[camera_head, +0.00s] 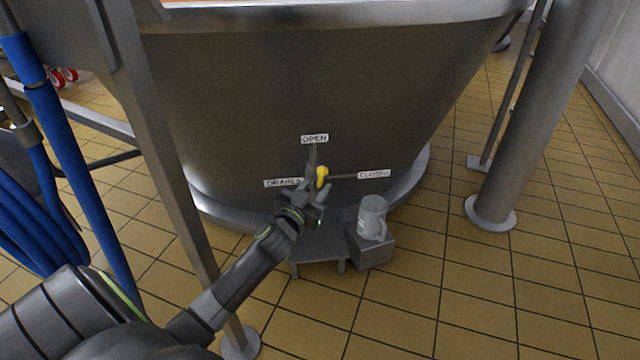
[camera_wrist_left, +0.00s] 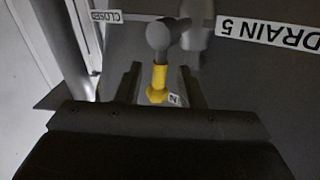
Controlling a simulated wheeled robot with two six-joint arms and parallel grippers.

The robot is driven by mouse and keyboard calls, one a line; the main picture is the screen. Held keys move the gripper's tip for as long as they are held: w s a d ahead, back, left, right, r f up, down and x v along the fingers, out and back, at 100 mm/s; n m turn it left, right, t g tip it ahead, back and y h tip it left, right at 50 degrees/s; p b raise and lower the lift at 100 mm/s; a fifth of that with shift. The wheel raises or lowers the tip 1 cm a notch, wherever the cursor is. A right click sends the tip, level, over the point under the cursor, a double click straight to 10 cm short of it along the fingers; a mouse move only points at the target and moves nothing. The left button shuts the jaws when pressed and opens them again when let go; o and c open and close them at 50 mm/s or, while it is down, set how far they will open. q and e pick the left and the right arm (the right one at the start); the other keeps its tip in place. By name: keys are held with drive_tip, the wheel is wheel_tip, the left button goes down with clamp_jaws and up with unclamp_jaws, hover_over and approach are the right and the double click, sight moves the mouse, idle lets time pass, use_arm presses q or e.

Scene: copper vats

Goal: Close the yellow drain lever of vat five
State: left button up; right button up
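The yellow drain lever (camera_head: 322,174) is on the lower front of the copper vat (camera_head: 300,90), which looks grey here. Plates mark OPEN (camera_head: 314,139) above it, CLOSED (camera_head: 374,174) to its right and DRAIN 5 to its left. My left gripper (camera_head: 318,193) is just in front of the lever and partly hides it. The left wrist view is upside down. There the lever's yellow grip (camera_wrist_left: 160,78) points from its grey pivot (camera_wrist_left: 158,35) toward the partly hidden OPEN plate. My left gripper (camera_wrist_left: 160,85) is open, a finger on each side of the grip, with visible gaps. My right gripper is out of view.
A grey jug (camera_head: 372,215) stands on a metal block (camera_head: 371,252) below and right of the lever, beside a low metal stand (camera_head: 318,246). A steel leg (camera_head: 180,170) and blue hoses (camera_head: 75,170) are at the left.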

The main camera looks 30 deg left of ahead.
use_arm(q)
drive_tip(key=shift+w+a, duration=0.2)
drive_tip(key=shift+w, duration=1.15)
clamp_jaws()
